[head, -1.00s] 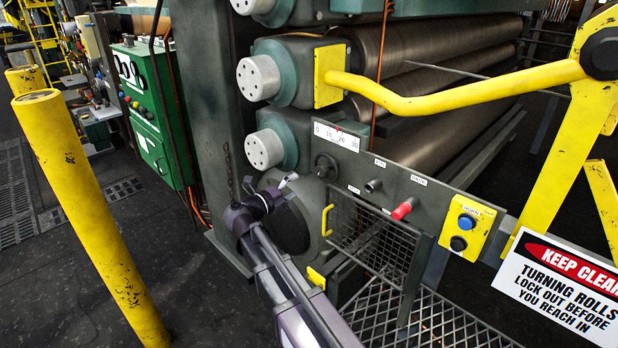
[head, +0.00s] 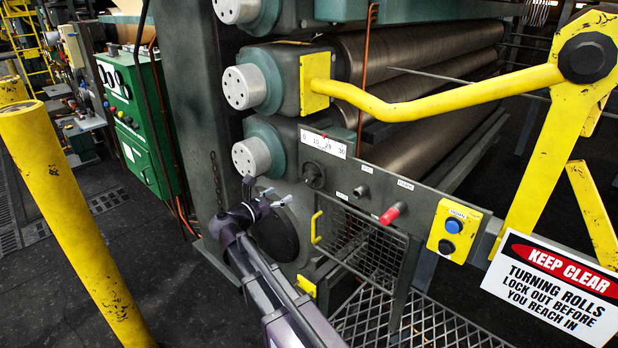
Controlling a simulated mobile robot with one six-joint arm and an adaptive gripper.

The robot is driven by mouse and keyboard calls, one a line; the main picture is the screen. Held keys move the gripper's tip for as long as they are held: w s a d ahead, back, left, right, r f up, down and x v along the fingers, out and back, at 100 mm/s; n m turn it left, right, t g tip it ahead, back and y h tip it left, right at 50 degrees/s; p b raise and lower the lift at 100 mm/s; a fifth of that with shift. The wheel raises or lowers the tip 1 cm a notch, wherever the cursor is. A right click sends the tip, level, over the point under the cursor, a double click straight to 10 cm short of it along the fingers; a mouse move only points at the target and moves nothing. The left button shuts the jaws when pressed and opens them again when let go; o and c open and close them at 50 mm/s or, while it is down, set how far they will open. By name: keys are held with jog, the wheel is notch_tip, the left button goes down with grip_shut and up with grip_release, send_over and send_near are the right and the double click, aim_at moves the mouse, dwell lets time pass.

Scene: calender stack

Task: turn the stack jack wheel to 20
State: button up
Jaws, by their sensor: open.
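A red-tipped knob (head: 393,213) and a yellow button box (head: 453,231) sit right of the wheel. A yellow guard bar (head: 450,98) crosses above. A mesh guard (head: 365,250) hangs below. A yellow bollard (head: 70,220) stands left, with open floor between.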

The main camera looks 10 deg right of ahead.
aim_at(307, 178)
jog(key=m, duration=2.2)
jog(key=a+m, duration=0.1)
jog(key=m, duration=1)
jog(key=shift+s+r, duration=0.1)
jog(key=shift+s, duration=0.15)
jog(key=x, duration=1.4)
